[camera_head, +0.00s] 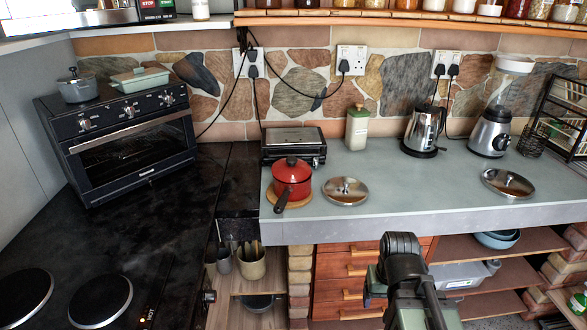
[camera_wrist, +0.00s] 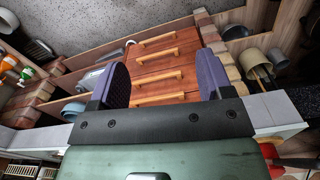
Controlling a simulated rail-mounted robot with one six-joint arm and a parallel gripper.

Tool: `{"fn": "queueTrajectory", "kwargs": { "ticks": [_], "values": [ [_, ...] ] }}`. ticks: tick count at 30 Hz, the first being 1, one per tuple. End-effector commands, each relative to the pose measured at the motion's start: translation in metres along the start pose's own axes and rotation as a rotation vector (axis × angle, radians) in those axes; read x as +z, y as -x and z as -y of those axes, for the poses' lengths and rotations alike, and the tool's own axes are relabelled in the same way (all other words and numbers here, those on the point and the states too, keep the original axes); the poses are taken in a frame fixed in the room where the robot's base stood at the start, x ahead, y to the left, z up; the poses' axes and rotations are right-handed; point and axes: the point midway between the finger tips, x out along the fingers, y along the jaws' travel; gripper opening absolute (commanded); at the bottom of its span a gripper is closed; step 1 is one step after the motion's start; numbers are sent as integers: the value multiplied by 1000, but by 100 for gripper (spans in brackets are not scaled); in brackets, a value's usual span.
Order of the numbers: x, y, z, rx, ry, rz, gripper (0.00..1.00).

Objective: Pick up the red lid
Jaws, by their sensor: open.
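The red lid (camera_head: 291,167) has a dark knob. It sits on a red pot (camera_head: 290,190) with a dark handle, which stands on a round wooden board (camera_head: 287,203) near the counter's front left. In the wrist view a red part of the pot or lid shows at the lower right edge, partly cut off; I cannot tell which. My gripper (camera_wrist: 163,84) is open and empty, its purple-padded fingers apart over the drawer fronts. In the head view my arm is in front of the counter, right of and nearer than the pot; its fingertips are hard to make out there.
Two steel lids with knobs (camera_head: 346,190) (camera_head: 508,183) lie on the grey counter (camera_head: 420,195). A black grill (camera_head: 293,145) stands behind the pot, with a green canister (camera_head: 357,128), kettle (camera_head: 424,130) and blender (camera_head: 490,130) further right. Wooden drawers (camera_head: 345,265) are below.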

Motion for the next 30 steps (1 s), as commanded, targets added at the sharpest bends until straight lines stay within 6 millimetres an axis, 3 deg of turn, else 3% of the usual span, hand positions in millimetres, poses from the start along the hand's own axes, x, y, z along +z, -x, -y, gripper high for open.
{"fn": "queueTrajectory", "kwargs": {
  "ticks": [8, 11, 14, 15, 18, 21, 25, 30],
  "values": [
    [-1, 0, 0, -2, 2, -2, 73],
    [-24, -5, 17, -76, 82, -61, 73],
    [-89, -7, 70, -283, 306, -277, 73],
    [-124, 0, 98, -380, 410, -419, 73],
    [-213, 36, 161, -552, 584, -855, 73],
    [-283, 76, 189, -569, 583, -1237, 73],
    [-332, 103, 192, -485, 483, -1477, 73],
    [-342, 111, 190, -445, 444, -1528, 73]
  ]
}}
